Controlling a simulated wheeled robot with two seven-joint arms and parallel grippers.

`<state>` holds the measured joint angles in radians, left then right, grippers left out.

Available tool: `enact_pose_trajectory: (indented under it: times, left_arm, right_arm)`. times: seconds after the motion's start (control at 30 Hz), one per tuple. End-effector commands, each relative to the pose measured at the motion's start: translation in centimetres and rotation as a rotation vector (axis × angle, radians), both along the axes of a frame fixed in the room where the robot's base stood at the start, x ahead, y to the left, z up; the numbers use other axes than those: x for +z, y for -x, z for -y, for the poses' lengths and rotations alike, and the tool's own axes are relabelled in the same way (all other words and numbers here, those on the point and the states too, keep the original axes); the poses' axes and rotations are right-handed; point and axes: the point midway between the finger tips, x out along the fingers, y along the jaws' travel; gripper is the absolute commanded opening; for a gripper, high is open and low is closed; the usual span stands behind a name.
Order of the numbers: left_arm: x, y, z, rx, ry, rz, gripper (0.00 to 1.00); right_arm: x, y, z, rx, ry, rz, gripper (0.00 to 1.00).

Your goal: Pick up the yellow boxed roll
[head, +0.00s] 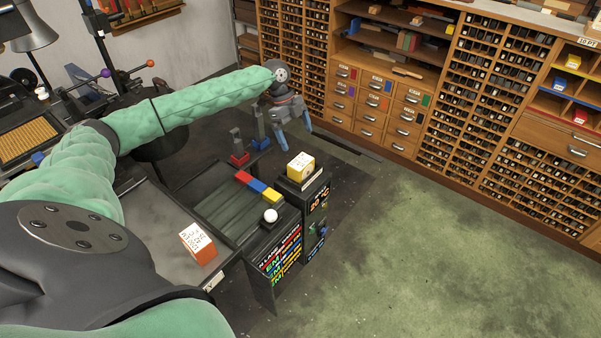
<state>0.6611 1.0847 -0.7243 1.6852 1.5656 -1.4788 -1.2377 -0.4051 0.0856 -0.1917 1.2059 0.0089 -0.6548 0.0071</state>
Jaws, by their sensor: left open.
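The yellow boxed roll (301,166) is a small yellow box with a white printed top. It sits on top of a dark unit with a lit display, at the right end of the machine. My left gripper (293,134) is above and behind the box in the picture, its blue-grey fingers pointing down and apart. It is empty and does not touch the box. My right gripper is not in view.
An orange box with a white top (198,243) stands on the grey bench. Wooden type cabinets (400,100) line the back. The green floor at right is clear.

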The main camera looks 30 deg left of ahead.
Motion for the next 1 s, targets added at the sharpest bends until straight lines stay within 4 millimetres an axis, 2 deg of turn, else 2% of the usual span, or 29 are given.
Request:
enact_pose_trajectory:
  times: [0.03,0.2,0.33,0.43,0.87,1.0]
  left_arm:
    - [-1.3,0.0,0.0,0.0,0.0,0.0,1.0]
    - [-3.1,0.0,0.0,0.0,0.0,0.0,1.0]
    - [-3.7,0.0,0.0,0.0,0.0,0.0,1.0]
    - [-4.0,0.0,0.1,0.0,0.0,0.0,1.0]
    - [-6.5,0.1,1.0,0.001,0.0,0.0,1.0]
    - [-7.5,0.3,1.2,-0.001,0.001,-0.002,1.0]
  right_arm:
    - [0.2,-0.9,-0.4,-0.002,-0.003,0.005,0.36]
    - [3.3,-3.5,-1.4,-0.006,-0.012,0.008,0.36]
    - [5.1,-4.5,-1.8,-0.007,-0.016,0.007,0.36]
    - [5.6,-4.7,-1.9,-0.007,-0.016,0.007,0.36]
    - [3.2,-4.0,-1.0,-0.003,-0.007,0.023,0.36]
    - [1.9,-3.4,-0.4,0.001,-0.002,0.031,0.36]
